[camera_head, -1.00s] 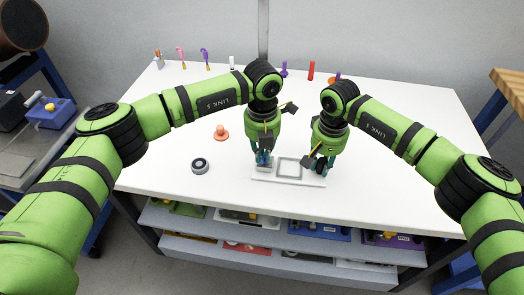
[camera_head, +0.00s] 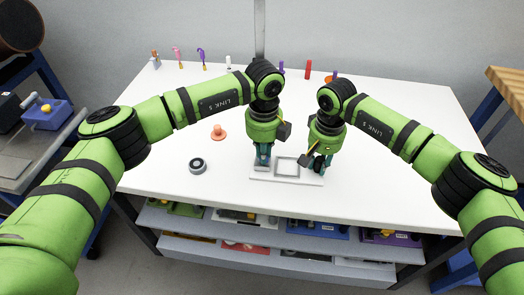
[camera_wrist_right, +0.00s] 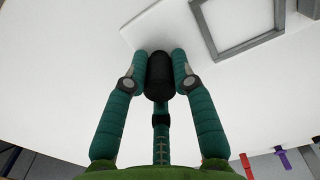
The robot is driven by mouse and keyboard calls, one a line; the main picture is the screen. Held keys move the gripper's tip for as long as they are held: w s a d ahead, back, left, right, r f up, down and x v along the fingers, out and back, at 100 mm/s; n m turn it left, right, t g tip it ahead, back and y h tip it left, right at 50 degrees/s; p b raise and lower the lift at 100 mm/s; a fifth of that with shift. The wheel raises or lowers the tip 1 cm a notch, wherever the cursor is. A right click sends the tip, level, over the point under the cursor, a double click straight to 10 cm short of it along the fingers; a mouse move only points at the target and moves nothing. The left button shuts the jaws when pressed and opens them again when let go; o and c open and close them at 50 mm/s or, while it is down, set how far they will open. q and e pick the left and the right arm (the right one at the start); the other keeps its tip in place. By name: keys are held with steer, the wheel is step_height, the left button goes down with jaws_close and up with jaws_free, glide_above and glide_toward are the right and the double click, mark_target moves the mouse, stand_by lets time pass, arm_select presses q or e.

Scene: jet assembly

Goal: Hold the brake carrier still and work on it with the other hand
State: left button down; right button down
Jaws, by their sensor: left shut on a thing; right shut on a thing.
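My left gripper (camera_head: 263,164) points down at the left end of a white plate (camera_head: 287,181) that bears a raised grey square frame (camera_head: 275,168). It is shut on a small grey piece there, mostly hidden by the fingers; I cannot tell for sure whether this is the brake carrier. My right gripper (camera_head: 318,166) is shut on a black cylinder at the plate's right end. In the right wrist view the black cylinder (camera_wrist_right: 160,75) sits between the fingers, beside the plate's corner (camera_wrist_right: 140,32). I cannot tell whether the cylinder touches the plate.
A grey and black ring (camera_head: 197,166) and an orange knobbed part (camera_head: 218,132) lie left on the white table (camera_head: 180,120). Several small tools stand along the back edge. Shelves with coloured parts (camera_head: 320,230) are below the front edge. The table's right side is clear.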

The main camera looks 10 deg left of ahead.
arm_select(q)
steer(key=n, duration=0.4)
steer(key=shift+w+d+f+n, duration=0.1)
steer(key=shift+d+f+n, duration=0.05)
steer(key=shift+n, duration=0.15)
steer(key=shift+w+d+f+n, duration=0.1)
steer(key=shift+w+n, duration=0.05)
steer(key=shift+n, duration=1.85)
steer(key=c, duration=1.2)
jaws_free()
steer(key=shift+c, duration=0.2)
steer(key=shift+r, duration=0.45)
step_height(320, 180, up, 11)
steer(key=shift+r, duration=0.2)
